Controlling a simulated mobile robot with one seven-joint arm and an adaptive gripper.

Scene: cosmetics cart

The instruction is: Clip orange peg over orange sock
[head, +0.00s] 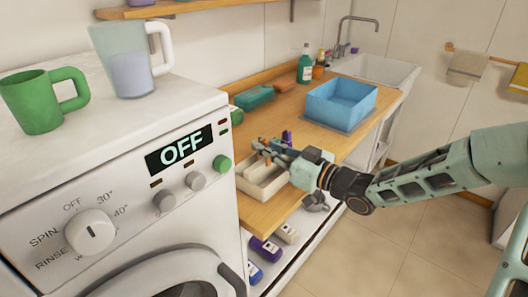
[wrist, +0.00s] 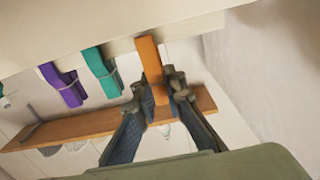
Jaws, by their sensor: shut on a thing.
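In the wrist view, an orange peg (wrist: 150,62) is clipped on the edge of a cream box (wrist: 60,35). My gripper (wrist: 161,92) is shut on the peg's free end. In the head view, my gripper (head: 268,152) is at the cream box (head: 262,190) on the wooden counter, and the orange peg is hard to make out there. I cannot make out an orange sock in either view.
A purple peg (wrist: 63,85) and a teal peg (wrist: 102,72) are clipped beside the orange one. A washing machine (head: 120,170) stands to the left of the box. A blue basin (head: 341,103) stands farther back on the counter. A yellow cloth (head: 519,80) hangs at the right edge.

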